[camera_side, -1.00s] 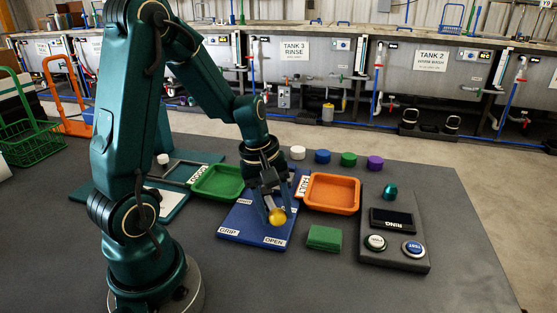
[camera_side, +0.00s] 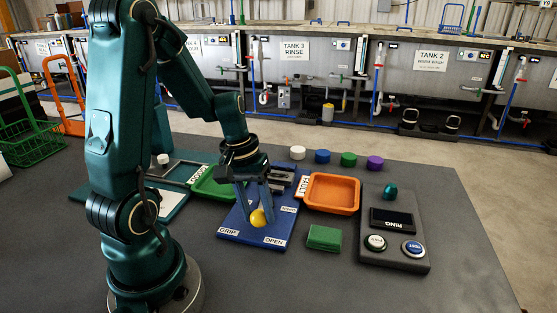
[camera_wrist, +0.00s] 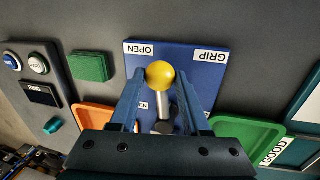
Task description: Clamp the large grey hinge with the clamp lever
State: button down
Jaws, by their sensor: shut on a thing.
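The clamp lever has a yellow ball knob (camera_side: 258,218) and a silver shaft (camera_wrist: 166,104), over a blue board (camera_side: 240,222). My gripper (camera_side: 257,212) is shut on the knob, one finger on each side; the knob also shows in the wrist view (camera_wrist: 160,75). The knob sits between the labels OPEN (camera_side: 274,242) and GRIP (camera_side: 228,232), closer to OPEN in the wrist view. Grey metal parts (camera_side: 284,176) show at the board's far end, partly behind my gripper. I cannot tell which of them is the large grey hinge.
An orange tray (camera_side: 332,209) labelled FAULT is right of the board and a green tray (camera_side: 200,190) labelled GOOD is left. A green block (camera_side: 324,238) and a button panel (camera_side: 368,252) are further right. Several coloured caps stand behind. The front mat is clear.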

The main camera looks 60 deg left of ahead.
jog(key=m, duration=0.1)
jog(key=s+a+m, duration=0.1)
jog(key=m, duration=0.1)
jog(key=s+a+m, duration=0.1)
jog(key=shift+a+m+g, duration=0.25)
jog(key=shift+m+g, duration=0.05)
jog(key=shift+s+a+m+g+h, duration=0.2)
jog(key=shift+a+m, duration=0.45)
jog(key=shift+m, duration=0.4)
jog(key=shift+s+a+m+g+h, duration=0.1)
jog(key=shift+s+a+m+g, duration=0.1)
jog(key=shift+a+m, duration=0.65)
jog(key=shift+d, duration=0.15)
jog(key=shift+c, duration=1.9)
grip_release()
jog(key=shift+r, duration=0.1)
jog(key=r, duration=0.2)
jog(key=a+r, duration=0.1)
jog(key=r, duration=0.2)
